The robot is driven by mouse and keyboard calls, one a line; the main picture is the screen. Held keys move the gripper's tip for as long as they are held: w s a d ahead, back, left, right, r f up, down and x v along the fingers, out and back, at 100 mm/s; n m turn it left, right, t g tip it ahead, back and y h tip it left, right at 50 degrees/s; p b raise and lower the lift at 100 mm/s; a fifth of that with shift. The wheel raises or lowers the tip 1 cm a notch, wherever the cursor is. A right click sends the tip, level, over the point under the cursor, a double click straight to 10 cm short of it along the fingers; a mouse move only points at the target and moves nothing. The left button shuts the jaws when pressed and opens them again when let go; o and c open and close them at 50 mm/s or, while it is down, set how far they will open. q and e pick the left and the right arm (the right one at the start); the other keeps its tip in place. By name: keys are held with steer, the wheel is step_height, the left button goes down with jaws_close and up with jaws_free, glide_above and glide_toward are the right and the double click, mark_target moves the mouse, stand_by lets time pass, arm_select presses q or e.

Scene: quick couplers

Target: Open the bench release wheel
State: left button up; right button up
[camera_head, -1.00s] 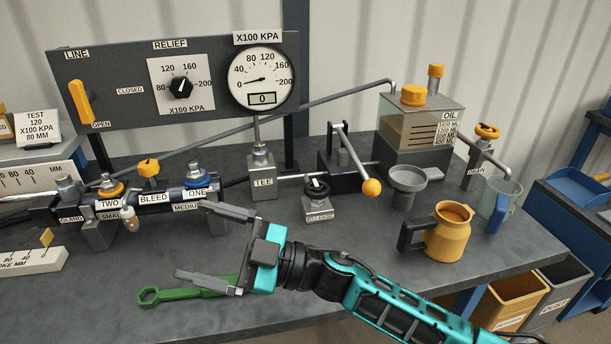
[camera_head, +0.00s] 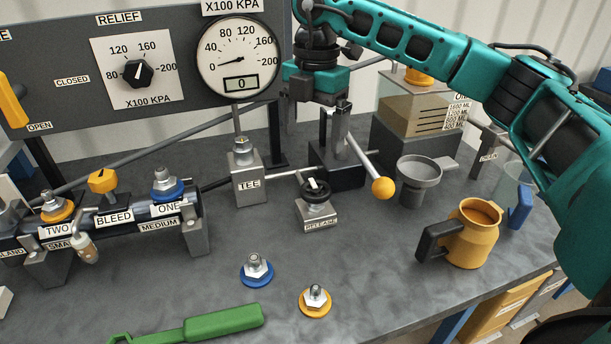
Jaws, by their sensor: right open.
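The bench release wheel (camera_head: 316,190) is a small black hand wheel with a pale mark on its top. It sits on a grey block labelled RELEASE (camera_head: 319,220), on the bench in front of the pump. My right gripper (camera_head: 315,120) points down, with its fingers apart and nothing seen between them. In the picture it is above the wheel and apart from it, partly in front of the pump's upright. The exact depth between gripper and wheel is hard to tell. My left gripper is out of view.
The pump lever with its orange ball (camera_head: 383,187) leans just right of the wheel. The TEE block (camera_head: 247,175) stands left of it. A grey funnel cup (camera_head: 418,180) and orange jug (camera_head: 476,235) are at right. Blue (camera_head: 256,268) and orange (camera_head: 316,299) couplers and a green wrench (camera_head: 222,323) lie in front.

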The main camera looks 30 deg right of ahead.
mark_target(316, 188)
steer(key=f, duration=0.8)
steer(key=d+f, duration=0.1)
steer(key=f, duration=0.3)
steer(key=shift+f, duration=0.2)
steer(key=c, duration=1)
